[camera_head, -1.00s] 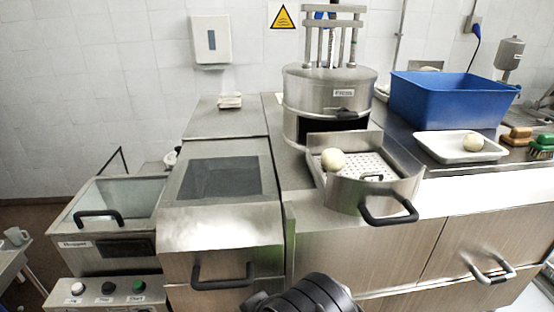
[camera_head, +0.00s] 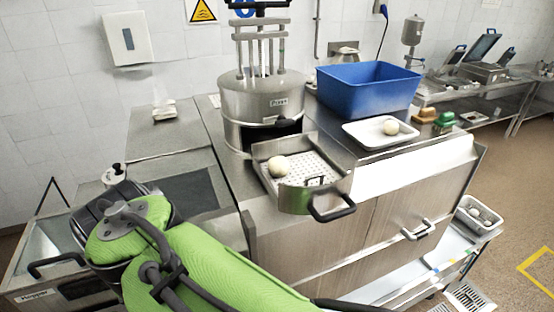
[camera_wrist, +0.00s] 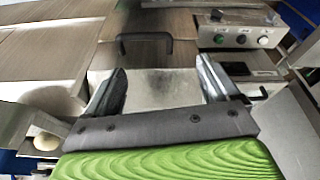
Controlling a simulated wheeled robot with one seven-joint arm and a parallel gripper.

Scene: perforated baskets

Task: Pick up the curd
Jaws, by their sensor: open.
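A pale round curd (camera_head: 279,166) sits at the left side of the perforated steel basket (camera_head: 322,171), which sticks out from the front of the press (camera_head: 262,100). A second pale ball (camera_head: 390,127) lies on a white tray (camera_head: 362,139) to the right. My gripper (camera_wrist: 160,78) is open in the wrist view, with nothing between its two fingers. It points at steel fronts and a black handle (camera_wrist: 145,37). A pale round thing (camera_wrist: 46,142) shows at the lower left there, outside the fingers. In the head view I cannot make out the fingertips.
A blue bin (camera_head: 368,90) stands behind the white tray, with brushes (camera_head: 435,117) to its right. The basket's black handle (camera_head: 331,208) sticks out in front. A lower tray (camera_head: 478,218) with pale balls is at the right. My green arm covers the lower left.

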